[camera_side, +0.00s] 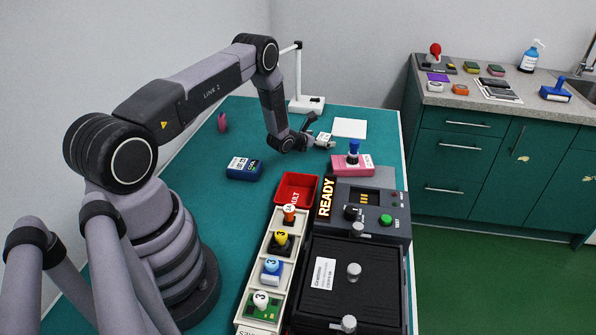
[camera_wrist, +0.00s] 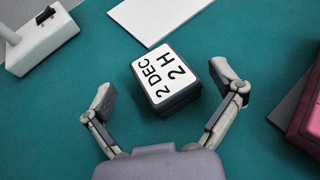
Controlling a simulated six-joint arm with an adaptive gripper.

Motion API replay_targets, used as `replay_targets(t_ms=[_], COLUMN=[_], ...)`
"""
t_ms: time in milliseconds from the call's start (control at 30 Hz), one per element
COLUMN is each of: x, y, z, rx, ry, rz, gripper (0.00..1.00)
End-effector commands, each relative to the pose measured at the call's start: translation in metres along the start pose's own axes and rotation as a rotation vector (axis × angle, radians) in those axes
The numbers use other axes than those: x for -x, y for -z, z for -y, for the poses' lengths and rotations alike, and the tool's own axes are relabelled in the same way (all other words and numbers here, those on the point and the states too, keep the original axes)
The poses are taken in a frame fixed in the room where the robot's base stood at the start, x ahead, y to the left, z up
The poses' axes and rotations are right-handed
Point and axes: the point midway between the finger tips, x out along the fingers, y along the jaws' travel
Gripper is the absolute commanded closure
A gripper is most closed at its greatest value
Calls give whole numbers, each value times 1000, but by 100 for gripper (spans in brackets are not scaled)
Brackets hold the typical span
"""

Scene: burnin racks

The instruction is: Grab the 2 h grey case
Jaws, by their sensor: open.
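The grey case (camera_wrist: 166,77) lies on the teal table, its white top label reading "2 DEC 2 H". It also shows in the side view (camera_side: 324,139), small and partly hidden by my gripper. My gripper (camera_wrist: 163,82) is open, with one finger on each side of the case. Gaps show between both fingers and the case in the wrist view, and the case sits around the fingertips. I cannot tell the exact height of the fingertips over the table.
A white sheet (camera_side: 349,128) and a white stand (camera_side: 306,104) are behind the case. A pink case (camera_side: 352,165) is to its right, a dark blue case (camera_side: 244,168) to the left. A red bin (camera_side: 297,190), a rack of boards (camera_side: 250,296) and a black machine (camera_side: 345,280) stand in front.

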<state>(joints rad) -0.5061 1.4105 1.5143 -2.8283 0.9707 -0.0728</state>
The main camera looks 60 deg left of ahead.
Motion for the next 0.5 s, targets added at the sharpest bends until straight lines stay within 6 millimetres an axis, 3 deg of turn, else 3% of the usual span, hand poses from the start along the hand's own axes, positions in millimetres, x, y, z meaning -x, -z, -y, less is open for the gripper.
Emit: replay_targets(t_ms=[100, 367, 500], x=[-9, -10, -10], y=[0, 0, 0], z=[1, 0, 0], rx=[-1, 0, 0], ry=[1, 1, 1], rz=[0, -1, -1], gripper=[8, 9, 27])
